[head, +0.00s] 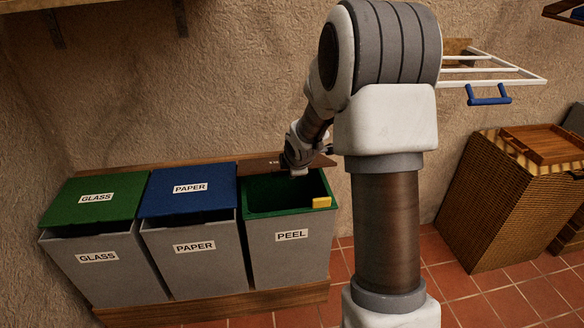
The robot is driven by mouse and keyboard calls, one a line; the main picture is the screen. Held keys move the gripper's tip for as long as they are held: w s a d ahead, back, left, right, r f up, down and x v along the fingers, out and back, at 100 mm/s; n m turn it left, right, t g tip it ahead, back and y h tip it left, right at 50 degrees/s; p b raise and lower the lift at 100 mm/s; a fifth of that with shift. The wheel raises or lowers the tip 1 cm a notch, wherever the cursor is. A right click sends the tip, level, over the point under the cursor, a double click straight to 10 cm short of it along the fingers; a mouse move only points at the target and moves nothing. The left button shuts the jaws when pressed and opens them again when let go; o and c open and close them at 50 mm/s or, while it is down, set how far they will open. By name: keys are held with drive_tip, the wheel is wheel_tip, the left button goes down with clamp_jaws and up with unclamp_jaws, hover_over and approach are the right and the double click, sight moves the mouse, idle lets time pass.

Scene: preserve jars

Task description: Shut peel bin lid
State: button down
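The grey peel bin (287,258), labelled PEEL, stands open at the right end of the row of bins, with a green rim and a dark inside. Its lid appears to be the brown panel (258,165) standing raised behind the opening, seen nearly edge-on and partly covered by my arm. My gripper (297,171) is over the back of the opening, close to the lid; I cannot tell whether they touch. The fingers are small and dark here, so their opening is unclear. A yellow block (321,202) sits at the bin's right front rim.
The glass bin (98,268) with a green lid and the paper bin (196,263) with a blue lid stand to the left. A wicker hamper (490,200) bears a wooden tray (548,143) at right. A white wall rack (500,75) has a blue handle.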

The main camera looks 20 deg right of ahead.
drive_tip(key=shift+s+f, duration=0.1)
drive_tip(key=shift+f, duration=0.1)
drive_tip(key=c, duration=0.8)
unclamp_jaws()
drive_tip(key=p+v, duration=0.8)
drive_tip(key=v, duration=0.9)
drive_tip(key=shift+r+p, duration=0.2)
drive_tip(key=shift+p, duration=0.1)
drive_tip(key=shift+s+a, duration=0.1)
drive_tip(key=shift+a, duration=0.05)
